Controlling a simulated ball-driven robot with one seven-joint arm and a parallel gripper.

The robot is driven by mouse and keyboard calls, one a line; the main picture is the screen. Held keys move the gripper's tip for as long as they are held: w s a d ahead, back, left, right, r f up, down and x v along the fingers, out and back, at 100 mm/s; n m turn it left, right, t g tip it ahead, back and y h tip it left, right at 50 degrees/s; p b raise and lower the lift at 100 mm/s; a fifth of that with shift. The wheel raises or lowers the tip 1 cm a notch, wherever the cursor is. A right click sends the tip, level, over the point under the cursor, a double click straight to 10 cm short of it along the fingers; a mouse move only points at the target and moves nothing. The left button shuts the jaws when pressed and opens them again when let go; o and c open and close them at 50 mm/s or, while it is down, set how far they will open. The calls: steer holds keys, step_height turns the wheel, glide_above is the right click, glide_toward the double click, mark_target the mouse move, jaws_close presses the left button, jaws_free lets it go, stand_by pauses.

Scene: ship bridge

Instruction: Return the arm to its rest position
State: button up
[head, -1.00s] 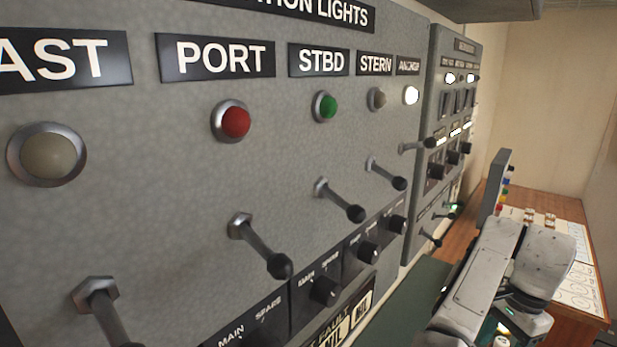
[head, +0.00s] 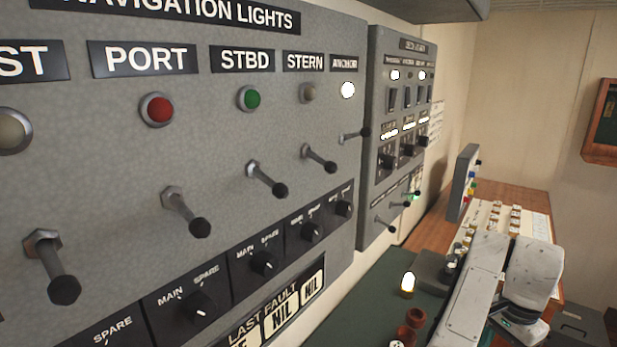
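My arm (head: 478,295) shows at the lower right of the head view, its white links folded over the green desk. My gripper is not in view, so I cannot see its fingers or whether it holds anything. The navigation lights panel (head: 120,120) fills the left of the view. Its anchor lamp (head: 348,90) glows white. The port lamp (head: 158,109) is red and the stbd lamp (head: 249,98) is green. The anchor lever (head: 355,135) points out to the right, while the other levers tilt down. My arm is apart from the levers in the picture.
A second grey panel (head: 372,150) with lit lamps is beyond the first. A green desk top (head: 375,310) runs below, with a small lit lamp (head: 408,284) and brown cups (head: 414,318) near my arm. A wooden console (head: 520,198) stands behind. A framed board (head: 605,120) hangs at right.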

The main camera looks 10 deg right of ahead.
steer(key=s+f+n+h+b, duration=0.35)
steer(key=s+f+n, duration=0.45)
steer(key=s+f, duration=0.3)
steer(key=s+a+f+n+y, duration=0.1)
steer(key=s+a+f+n, duration=0.1)
steer(key=a, duration=0.4)
steer(key=s+a+f+n+y+b, duration=0.1)
steer(key=s+a+f+n, duration=0.2)
steer(key=s+a+f, duration=0.2)
steer(key=s+a+f+n+t+y, duration=0.1)
steer(key=s+a+f+n, duration=0.1)
steer(key=s+a, duration=0.4)
steer(key=shift+a+f+n, duration=0.4)
steer(key=shift+a+f, duration=0.4)
steer(key=shift+a, duration=0.1)
